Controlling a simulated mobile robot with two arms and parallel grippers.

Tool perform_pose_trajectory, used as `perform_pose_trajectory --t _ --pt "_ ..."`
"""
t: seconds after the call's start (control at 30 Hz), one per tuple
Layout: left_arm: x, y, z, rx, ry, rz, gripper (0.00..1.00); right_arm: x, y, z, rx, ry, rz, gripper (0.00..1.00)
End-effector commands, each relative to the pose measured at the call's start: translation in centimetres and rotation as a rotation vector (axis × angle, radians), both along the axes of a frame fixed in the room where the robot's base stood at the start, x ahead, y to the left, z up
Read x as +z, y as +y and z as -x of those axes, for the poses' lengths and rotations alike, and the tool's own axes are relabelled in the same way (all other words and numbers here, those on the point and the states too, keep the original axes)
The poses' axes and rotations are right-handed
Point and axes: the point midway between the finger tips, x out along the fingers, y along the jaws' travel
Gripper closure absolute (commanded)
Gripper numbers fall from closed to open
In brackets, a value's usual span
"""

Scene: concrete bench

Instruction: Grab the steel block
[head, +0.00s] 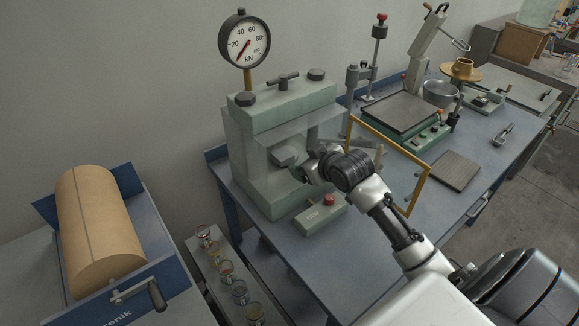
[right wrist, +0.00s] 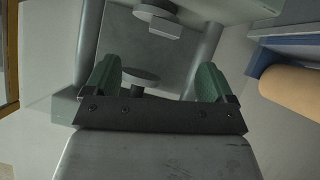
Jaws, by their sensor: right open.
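A small grey block (right wrist: 163,27), which looks like the steel block, rests against a round platen (right wrist: 154,8) inside the press, at the top of the right wrist view. That view appears upside down, so the block seems to sit on the lower platen. My right gripper (right wrist: 157,74) is open, its two green fingers apart with nothing held between them. In the head view my right gripper (head: 307,167) is at the press opening; I cannot make out the block there. A second round platen on a stem (right wrist: 139,76) shows between the fingers. My left gripper is not in view.
The green-grey press (head: 245,160) with a dial gauge (head: 243,40) surrounds the opening closely. A control box with a red button (head: 320,216) stands in front. A yellow frame (head: 418,190) is right of my arm. A tan roll (head: 95,220) lies left.

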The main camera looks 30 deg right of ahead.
Motion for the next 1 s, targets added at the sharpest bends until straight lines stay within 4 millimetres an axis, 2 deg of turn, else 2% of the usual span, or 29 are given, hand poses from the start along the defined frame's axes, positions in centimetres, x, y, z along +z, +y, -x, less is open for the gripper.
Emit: perform_pose_trajectory --t 0.03,0.07,0.17,0.4,0.63,0.8,1.0 --pt "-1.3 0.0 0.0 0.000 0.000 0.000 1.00 -1.0 0.2 0.1 0.016 -0.032 0.022 0.15" --pt "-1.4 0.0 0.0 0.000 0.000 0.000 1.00 -1.0 0.3 0.0 0.022 -0.046 0.030 0.15" --pt "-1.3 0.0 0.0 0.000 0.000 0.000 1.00 -1.1 0.5 -0.9 0.030 -0.069 0.037 0.15" --pt "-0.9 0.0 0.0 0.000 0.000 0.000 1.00 -2.5 0.5 -4.2 0.029 -0.067 0.036 0.15" --pt "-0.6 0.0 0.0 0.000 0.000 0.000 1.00 -3.1 0.6 -5.6 0.029 -0.065 0.035 0.15" --pt "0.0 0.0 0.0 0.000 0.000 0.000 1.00 -4.0 0.8 -7.9 0.030 -0.064 0.034 0.15" --pt "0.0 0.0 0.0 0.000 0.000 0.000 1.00 -5.1 0.8 -9.5 0.031 -0.065 0.037 0.15"
